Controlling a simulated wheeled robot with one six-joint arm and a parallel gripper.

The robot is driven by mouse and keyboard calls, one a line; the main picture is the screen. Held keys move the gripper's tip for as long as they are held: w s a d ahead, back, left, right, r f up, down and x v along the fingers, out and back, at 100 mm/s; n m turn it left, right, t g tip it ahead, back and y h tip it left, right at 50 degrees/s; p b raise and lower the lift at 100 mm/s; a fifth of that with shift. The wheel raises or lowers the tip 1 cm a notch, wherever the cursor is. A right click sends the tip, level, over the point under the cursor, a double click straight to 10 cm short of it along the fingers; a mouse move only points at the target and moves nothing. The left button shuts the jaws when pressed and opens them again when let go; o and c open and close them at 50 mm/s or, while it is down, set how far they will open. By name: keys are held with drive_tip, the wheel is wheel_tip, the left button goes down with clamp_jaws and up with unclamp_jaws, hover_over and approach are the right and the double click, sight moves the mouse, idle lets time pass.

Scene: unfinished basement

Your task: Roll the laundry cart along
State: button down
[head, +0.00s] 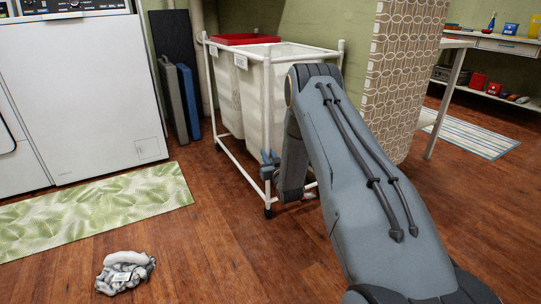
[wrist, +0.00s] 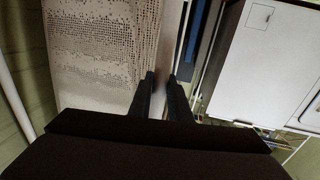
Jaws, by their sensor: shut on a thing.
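The laundry cart (head: 326,50) has a white tube frame on dark casters and white hanging bags, with red at the top of the rear one. It stands upright on the wood floor, beside the washer. My gripper (head: 269,164) is low at the cart's near corner, shut on an upright of its frame. In the wrist view, my gripper's fingers (wrist: 161,80) close on a pale upright, with the cart's perforated bag (wrist: 100,50) to the left. My arm hides the cart's lower right side.
A white washer (head: 75,95) and folded boards (head: 188,100) stand at left. A green leaf-pattern mat (head: 95,208) and a crumpled grey cloth (head: 125,272) lie on the floor. A patterned screen (head: 402,75) stands close on the cart's right.

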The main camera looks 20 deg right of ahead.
drive_tip(key=shift+s+a, duration=0.15)
drive_tip(key=shift+s, duration=0.25)
drive_tip(key=c, duration=1.6)
unclamp_jaws()
drive_tip(key=shift+o, duration=0.2)
drive_tip(key=shift+d, duration=0.25)
drive_tip(key=s+p, duration=0.3)
drive_tip(key=s, duration=0.4)
drive_tip(key=shift+s+a, duration=0.3)
drive_tip(key=shift+s, duration=0.1)
